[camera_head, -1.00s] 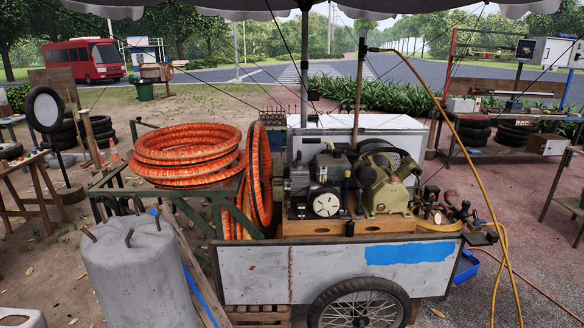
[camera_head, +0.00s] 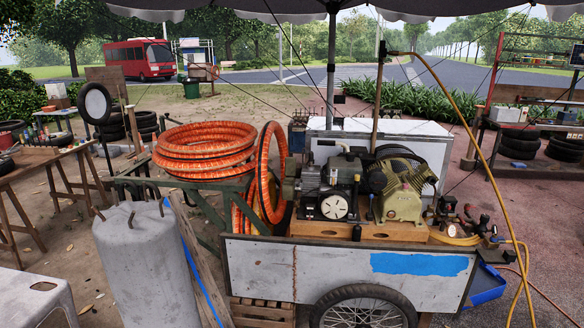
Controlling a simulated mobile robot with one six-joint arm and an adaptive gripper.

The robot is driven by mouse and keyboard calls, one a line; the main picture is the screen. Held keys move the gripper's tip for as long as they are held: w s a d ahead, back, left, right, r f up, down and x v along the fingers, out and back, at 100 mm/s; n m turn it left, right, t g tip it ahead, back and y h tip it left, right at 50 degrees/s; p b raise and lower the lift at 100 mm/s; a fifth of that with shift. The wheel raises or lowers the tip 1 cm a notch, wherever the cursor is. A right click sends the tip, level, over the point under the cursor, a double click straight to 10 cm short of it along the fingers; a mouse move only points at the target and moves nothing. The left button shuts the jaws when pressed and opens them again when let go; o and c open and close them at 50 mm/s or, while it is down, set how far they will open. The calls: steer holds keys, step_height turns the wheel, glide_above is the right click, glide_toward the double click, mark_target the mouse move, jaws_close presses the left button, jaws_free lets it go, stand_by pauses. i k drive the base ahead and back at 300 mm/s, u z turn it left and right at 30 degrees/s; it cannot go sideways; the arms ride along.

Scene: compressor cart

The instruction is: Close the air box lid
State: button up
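A pale box (camera_head: 420,130) stands on the cart behind the compressor, and it may be the air box. Its white top looks flat, but the compressor and hoses hide much of its front. I cannot tell whether its lid is open or shut. The compressor (camera_head: 402,195), with its motor and round gauge-like dial (camera_head: 334,207), sits on a wooden base in front of the box. My gripper is not in view.
The cart (camera_head: 265,270) has a wheel (camera_head: 362,308) at the front. Orange hose coils (camera_head: 205,148) lie on a green frame at left. A grey tank (camera_head: 150,265) and a white stool (camera_head: 38,290) stand at front left. A yellow hose (camera_head: 470,130) hangs at right.

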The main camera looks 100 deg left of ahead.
mark_target(290, 162)
steer(key=u, duration=1.75)
steer(key=i, duration=3.8)
